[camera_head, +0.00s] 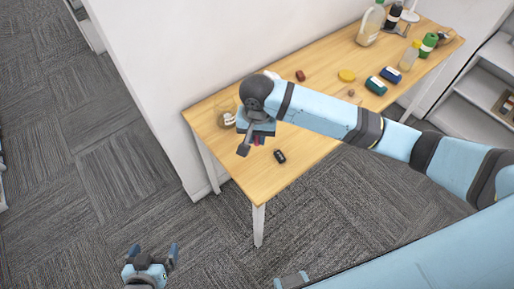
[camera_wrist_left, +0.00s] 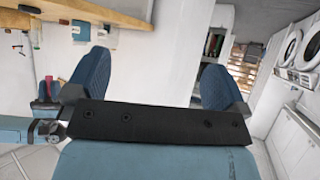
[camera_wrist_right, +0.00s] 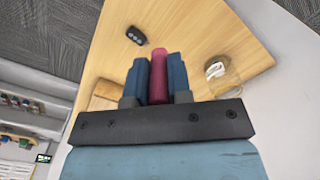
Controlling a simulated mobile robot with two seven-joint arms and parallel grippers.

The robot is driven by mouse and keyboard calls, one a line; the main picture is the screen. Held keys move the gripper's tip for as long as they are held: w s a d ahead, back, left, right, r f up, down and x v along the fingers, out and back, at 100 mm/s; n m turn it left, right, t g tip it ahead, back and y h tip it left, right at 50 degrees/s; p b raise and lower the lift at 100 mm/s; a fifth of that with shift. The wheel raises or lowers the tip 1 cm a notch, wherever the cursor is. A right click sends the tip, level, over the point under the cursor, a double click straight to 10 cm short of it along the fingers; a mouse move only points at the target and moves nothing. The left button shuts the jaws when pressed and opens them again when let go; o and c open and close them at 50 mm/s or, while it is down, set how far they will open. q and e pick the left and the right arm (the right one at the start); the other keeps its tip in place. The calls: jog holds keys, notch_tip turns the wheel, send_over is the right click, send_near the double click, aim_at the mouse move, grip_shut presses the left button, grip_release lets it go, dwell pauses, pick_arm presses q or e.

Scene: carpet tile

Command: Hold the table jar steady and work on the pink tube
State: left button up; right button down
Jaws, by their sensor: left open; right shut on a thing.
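My right gripper (camera_head: 256,141) is shut on the pink tube (camera_wrist_right: 158,78), which stands up between its two blue fingers in the right wrist view. It is over the near left end of the table, and only a little pink shows in the head view. A clear jar-like container (camera_head: 224,118) with something white in it is on the table's left end, partly hidden by the arm. It also shows in the right wrist view (camera_wrist_right: 225,75), apart from the tube. My left gripper (camera_head: 152,256) is open and empty, low over the carpet, away from the table.
Several bottles stand at the far right end. A white shelf (camera_head: 465,115) is at right. Carpet left of the table is clear.

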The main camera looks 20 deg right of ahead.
jog(key=shift+r, duration=0.9)
